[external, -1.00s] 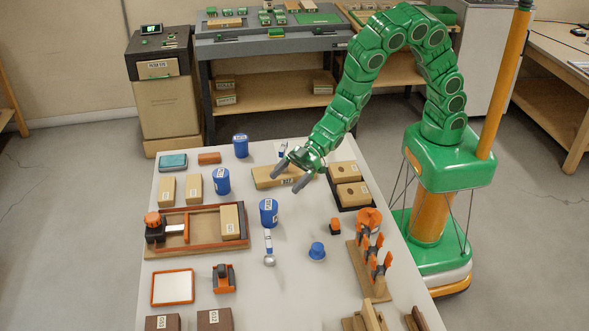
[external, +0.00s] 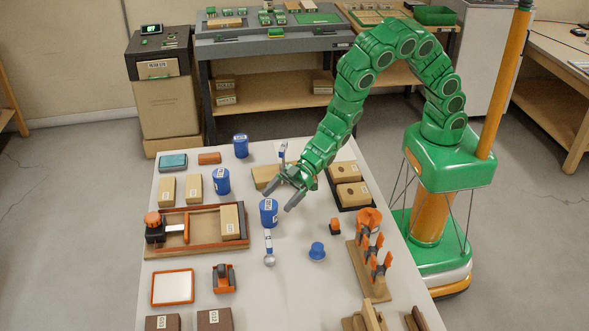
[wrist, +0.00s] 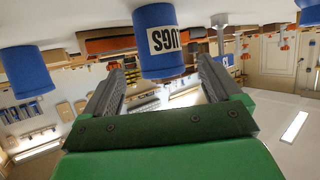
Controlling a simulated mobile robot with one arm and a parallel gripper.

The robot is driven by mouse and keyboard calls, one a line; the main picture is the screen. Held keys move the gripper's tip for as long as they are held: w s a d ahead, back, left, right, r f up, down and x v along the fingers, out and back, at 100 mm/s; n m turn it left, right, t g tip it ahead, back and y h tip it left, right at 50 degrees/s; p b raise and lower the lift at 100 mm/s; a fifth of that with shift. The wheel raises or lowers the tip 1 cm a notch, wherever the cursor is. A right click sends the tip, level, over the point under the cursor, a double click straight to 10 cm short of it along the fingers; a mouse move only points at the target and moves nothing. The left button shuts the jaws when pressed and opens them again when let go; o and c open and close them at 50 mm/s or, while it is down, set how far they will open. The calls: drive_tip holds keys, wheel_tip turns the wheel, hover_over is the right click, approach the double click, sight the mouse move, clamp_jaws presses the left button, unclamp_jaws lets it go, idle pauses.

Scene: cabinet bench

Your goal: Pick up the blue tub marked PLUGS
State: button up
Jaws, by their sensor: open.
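The blue tub (external: 268,214) with a white label stands upright on the table, just in front of my gripper (external: 276,201). In the wrist view, which looks upside down, the tub (wrist: 154,22) shows letters ending in "UGS"; the rest of the label is turned out of sight. My gripper (wrist: 160,64) is open, its two fingers apart, with the tub ahead and between the fingertips in that picture. I cannot tell whether the fingers are around the tub or short of it. Nothing is held.
Two other labelled blue tubs stand behind, one nearer (external: 221,181) and one farther (external: 240,146). A spoon (external: 268,250) lies in front of the tub. A small blue piece (external: 317,251) and an orange-clipped rack (external: 370,260) are to the right; a wooden tray (external: 205,247) is left.

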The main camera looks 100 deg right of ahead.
sight(272, 205)
drive_tip(key=shift+x, duration=1.95)
drive_tip(key=c, duration=1.2)
drive_tip(key=shift+r, duration=0.2)
